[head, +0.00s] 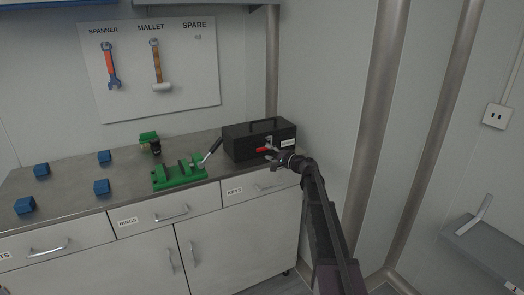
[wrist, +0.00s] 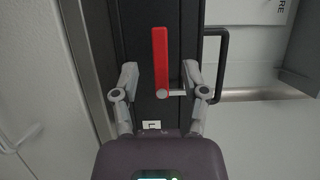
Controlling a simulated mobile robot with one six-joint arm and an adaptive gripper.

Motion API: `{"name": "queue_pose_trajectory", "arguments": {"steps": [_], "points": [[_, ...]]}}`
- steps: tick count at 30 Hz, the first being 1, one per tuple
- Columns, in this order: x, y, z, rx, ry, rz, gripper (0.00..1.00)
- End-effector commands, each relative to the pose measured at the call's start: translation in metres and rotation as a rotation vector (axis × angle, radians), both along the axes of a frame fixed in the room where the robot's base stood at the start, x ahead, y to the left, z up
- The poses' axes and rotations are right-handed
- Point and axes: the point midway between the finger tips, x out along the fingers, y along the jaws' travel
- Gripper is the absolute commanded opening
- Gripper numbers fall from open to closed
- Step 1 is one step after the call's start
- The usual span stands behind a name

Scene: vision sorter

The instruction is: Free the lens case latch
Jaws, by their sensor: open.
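The black lens case (head: 240,143) stands at the right end of the workbench, with a handle on its lid. Its red latch lever (head: 262,150) is on the front face. In the wrist view the red lever (wrist: 160,50) runs up from a grey pivot, with a short light bar beside the pivot. My gripper (head: 271,153) is at the case front. In the wrist view my open gripper (wrist: 160,72) has one finger on each side of the lever's lower part, with visible gaps. The case handle (wrist: 224,60) is to the right there.
A green vise (head: 180,177) with a grey handle is left of the case on the workbench (head: 75,190). Several blue blocks (head: 102,187) and a green-and-black item (head: 150,141) stand further left. A tool board (head: 150,75) hangs behind. A wall is close on the right.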

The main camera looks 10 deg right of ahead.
Motion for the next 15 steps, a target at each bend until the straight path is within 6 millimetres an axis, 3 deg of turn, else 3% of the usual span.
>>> {"name": "queue_pose_trajectory", "arguments": {"steps": [6, 15], "points": [[0.023, 0.018, 0.000, 0.000, 0.000, 0.001, 0.57], [0.032, 0.028, 0.000, 0.000, 0.000, 0.002, 0.57]]}}
